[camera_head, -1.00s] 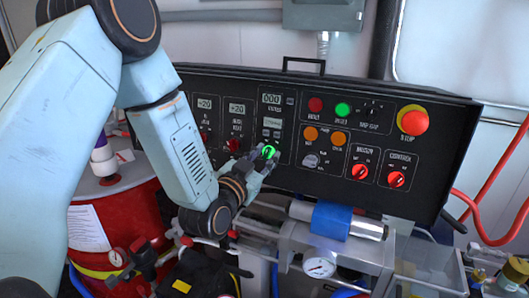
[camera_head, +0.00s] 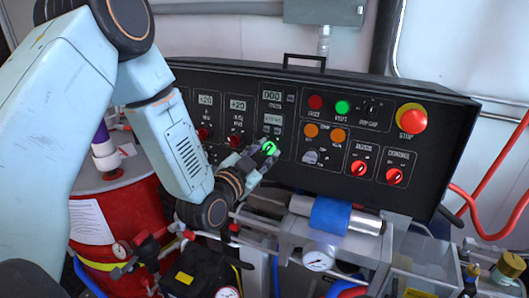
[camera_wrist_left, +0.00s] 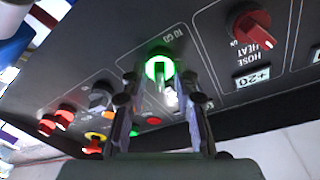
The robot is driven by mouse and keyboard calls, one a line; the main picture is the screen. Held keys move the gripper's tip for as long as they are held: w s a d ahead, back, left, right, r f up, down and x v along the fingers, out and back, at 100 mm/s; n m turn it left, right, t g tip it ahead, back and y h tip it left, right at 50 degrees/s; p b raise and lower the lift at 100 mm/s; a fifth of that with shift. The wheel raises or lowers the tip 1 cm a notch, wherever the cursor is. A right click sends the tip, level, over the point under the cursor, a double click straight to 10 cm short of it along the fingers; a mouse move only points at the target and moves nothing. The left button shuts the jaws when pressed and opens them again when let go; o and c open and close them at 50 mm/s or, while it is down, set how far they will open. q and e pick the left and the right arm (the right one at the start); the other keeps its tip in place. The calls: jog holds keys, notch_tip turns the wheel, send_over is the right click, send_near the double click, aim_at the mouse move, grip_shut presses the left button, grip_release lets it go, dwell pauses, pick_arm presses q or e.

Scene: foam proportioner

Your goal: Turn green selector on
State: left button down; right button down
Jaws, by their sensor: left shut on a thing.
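The green selector (camera_head: 269,147) is a small knob lit bright green, low in the middle of the black control panel (camera_head: 230,75). The fingers hide part of the selector in the head view. My right gripper is not in view.
Red knobs (camera_head: 360,168), a red and green button pair (camera_head: 342,107) and a red stop button (camera_head: 411,119) sit to the right on the panel. A blue-wrapped cylinder (camera_head: 331,216) and gauge (camera_head: 318,257) stand below. A red drum (camera_head: 135,209) is at the left.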

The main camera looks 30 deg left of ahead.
pick_arm(q)
jog(key=c, duration=1.4)
grip_release()
jog(key=shift+s, duration=0.1)
jog(key=shift+s+a, duration=0.2)
jog(key=shift+s, duration=2.8)
jog(key=shift+s+a, duration=0.15)
jog(key=shift+s, duration=2.8)
